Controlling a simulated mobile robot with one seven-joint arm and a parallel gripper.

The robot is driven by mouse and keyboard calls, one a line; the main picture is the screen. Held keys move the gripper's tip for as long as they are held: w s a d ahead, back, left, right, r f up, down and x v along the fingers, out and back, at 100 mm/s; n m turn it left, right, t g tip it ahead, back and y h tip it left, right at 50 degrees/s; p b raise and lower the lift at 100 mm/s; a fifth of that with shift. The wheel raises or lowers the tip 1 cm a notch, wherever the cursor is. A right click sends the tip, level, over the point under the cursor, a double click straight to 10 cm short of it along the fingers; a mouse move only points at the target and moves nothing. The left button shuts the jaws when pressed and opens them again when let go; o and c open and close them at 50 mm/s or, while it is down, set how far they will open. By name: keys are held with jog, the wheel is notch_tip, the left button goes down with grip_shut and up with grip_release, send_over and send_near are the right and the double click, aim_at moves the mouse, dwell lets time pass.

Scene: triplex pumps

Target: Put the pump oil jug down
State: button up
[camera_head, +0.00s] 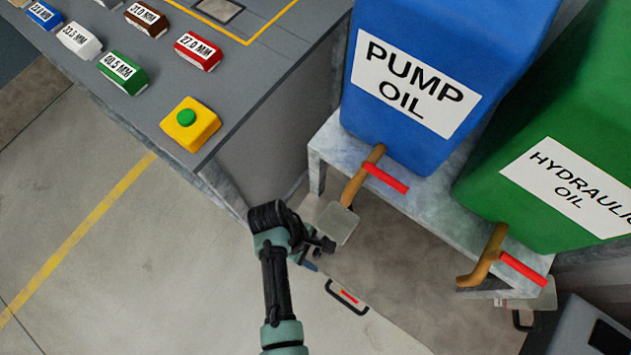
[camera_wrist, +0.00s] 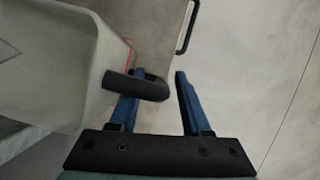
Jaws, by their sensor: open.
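The pump oil jug is a pale grey container (camera_head: 337,222) below the tap of the blue PUMP OIL tank (camera_head: 435,60). In the wrist view the pale jug (camera_wrist: 60,60) fills the left side, with its black handle (camera_wrist: 138,87) sticking out to the right. My gripper (camera_head: 314,258) is beside the jug. In the wrist view its blue fingers (camera_wrist: 157,75) are apart, and the handle's end lies across the left finger and into the gap. I see no grip on the handle. The jug's underside is hidden, so I cannot tell what it rests on.
A green HYDRAULIC OIL tank (camera_head: 560,130) stands on the same metal stand (camera_head: 330,150), with another pale container (camera_head: 540,300) under its tap. A black handle with a red strip (camera_head: 348,297) lies low near my gripper. The grey bench (camera_head: 255,95) is upper left. Floor at left is clear.

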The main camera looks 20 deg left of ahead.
jog(key=p+v, duration=0.2)
jog(key=v, duration=1)
jog(key=shift+r, duration=0.25)
jog(key=shift+d+f, duration=0.1)
